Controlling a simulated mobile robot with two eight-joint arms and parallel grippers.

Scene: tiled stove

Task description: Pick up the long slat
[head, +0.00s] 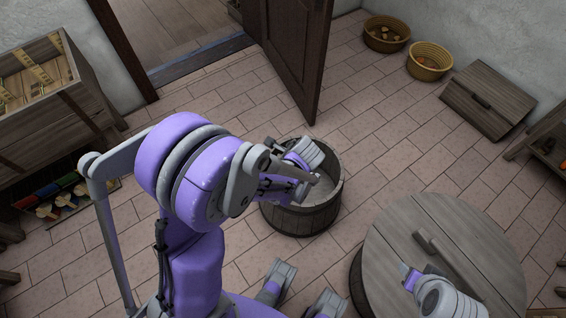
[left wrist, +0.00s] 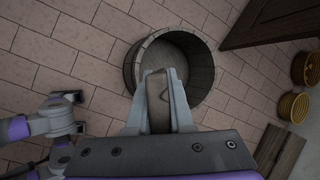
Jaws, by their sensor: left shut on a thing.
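My left gripper (head: 318,172) is above the open wooden tub. In the left wrist view the fingers (left wrist: 158,98) are shut on a brown wooden piece (left wrist: 158,92), apparently the long slat, seen nearly end-on. How far it reaches is hidden by the fingers and the gripper body. The tub (head: 300,215) is round and dark-sided with a pale inside; in the left wrist view its rim (left wrist: 133,75) lies beyond the fingertips. My right gripper (head: 408,277) shows only partly, over the round wooden lid at the lower right, and its fingers cannot be made out.
The round lid (head: 400,235) with a handle lies at the lower right. Two yellow baskets (head: 430,70) and a wooden box (head: 487,100) stand along the back wall. An open door (head: 296,50) is behind the tub. A wooden rack (head: 45,110) stands at the left. Tiled floor lies between.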

